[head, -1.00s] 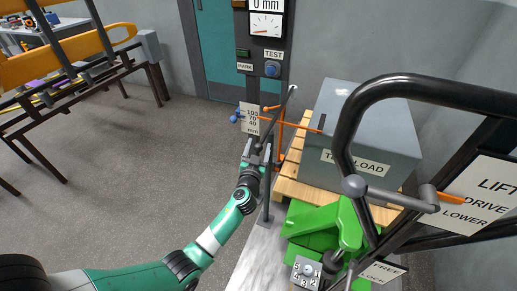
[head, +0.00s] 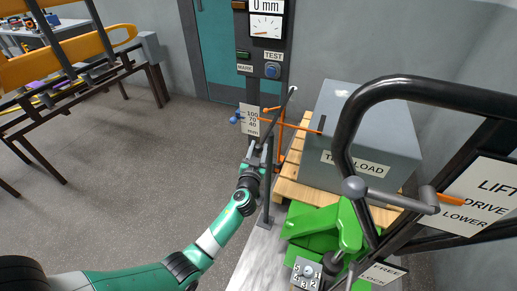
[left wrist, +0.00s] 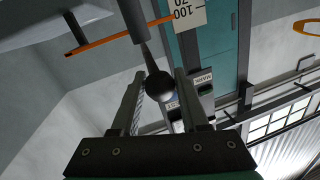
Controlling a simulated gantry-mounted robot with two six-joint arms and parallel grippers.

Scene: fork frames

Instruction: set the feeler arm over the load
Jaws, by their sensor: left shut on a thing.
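The orange feeler arm (head: 298,126) reaches right from an upright beside the scale card (head: 250,119). Its dark-tipped end overlaps the upper left edge of the grey test load (head: 372,135) in the head view; I cannot tell the gap between them. The feeler arm (left wrist: 120,36) also crosses the upper left of the left wrist view. My left gripper (head: 258,150) is at the stand, just left of the load. In the wrist view its fingers close around a black ball knob (left wrist: 158,88) on a rod. My right gripper is out of view.
The load stands on a wooden pallet (head: 287,188) above a bright green machine (head: 318,228). A thick black handle frame (head: 430,88) and the lift sign (head: 488,195) fill the right. A gauge column (head: 268,70) rises behind.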

